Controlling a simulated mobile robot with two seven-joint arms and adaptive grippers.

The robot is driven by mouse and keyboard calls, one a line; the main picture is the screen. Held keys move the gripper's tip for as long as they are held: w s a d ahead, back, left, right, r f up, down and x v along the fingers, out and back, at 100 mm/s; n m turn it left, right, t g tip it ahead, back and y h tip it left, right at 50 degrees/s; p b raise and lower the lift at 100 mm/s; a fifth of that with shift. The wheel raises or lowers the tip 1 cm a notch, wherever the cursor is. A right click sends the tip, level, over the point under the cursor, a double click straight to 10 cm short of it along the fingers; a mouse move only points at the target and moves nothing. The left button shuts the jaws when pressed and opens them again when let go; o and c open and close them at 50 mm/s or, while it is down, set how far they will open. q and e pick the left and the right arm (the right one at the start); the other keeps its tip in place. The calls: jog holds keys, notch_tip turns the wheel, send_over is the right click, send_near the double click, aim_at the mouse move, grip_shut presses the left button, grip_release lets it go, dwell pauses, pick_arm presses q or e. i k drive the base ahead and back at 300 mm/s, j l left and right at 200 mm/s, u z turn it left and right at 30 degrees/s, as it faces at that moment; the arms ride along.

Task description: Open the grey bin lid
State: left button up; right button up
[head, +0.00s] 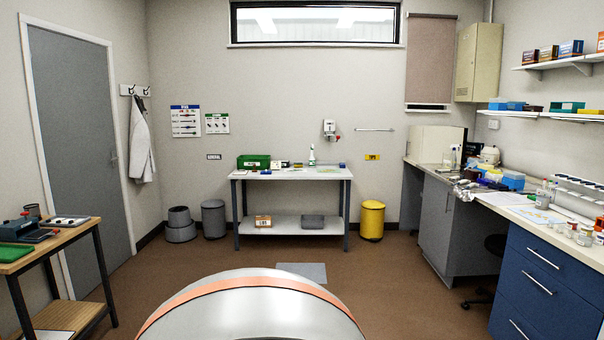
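A grey bin (213,221) stands on the floor against the back wall, left of the white-topped table. It is a dark grey cylinder, upright, with a rounded top that looks closed. The lid (213,203) is small at this distance and its edge is hard to make out. Neither of my grippers is in view, and nothing touches the bin.
A wooden side table (50,245) stands front left. A grey mat (302,272) lies on the open brown floor.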

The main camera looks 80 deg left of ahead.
aim_at(213, 203)
jog(key=u, duration=2.55)
